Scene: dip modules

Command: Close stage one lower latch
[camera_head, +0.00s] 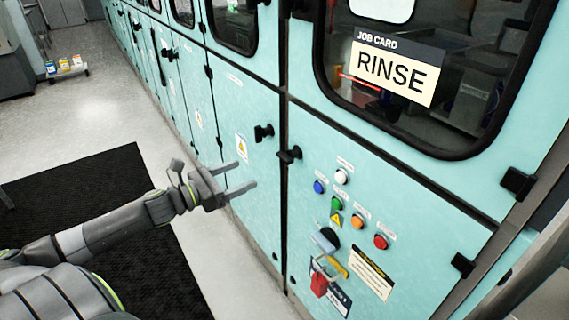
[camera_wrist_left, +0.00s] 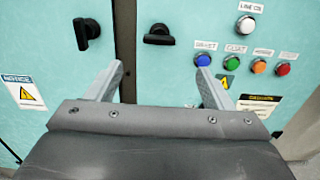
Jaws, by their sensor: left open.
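Two black latches sit either side of a seam between teal cabinet panels. In the head view the left latch (camera_head: 263,132) is on the narrower door and the right latch (camera_head: 289,155) is on the panel with buttons. In the left wrist view the left latch (camera_wrist_left: 86,33) has its handle roughly upright, and the right latch (camera_wrist_left: 158,35) lies roughly level. No readable label shows which is stage one. My left gripper (camera_head: 249,166) is open and empty in front of the doors, below the left latch. Its fingers (camera_wrist_left: 160,69) show apart, touching neither latch.
Coloured buttons (camera_head: 337,203), a dark rotary switch (camera_head: 326,238) and a red padlock (camera_head: 319,284) are on the right panel. A RINSE card (camera_head: 395,70) is on the window above. A black mat (camera_head: 150,245) lies on the floor.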

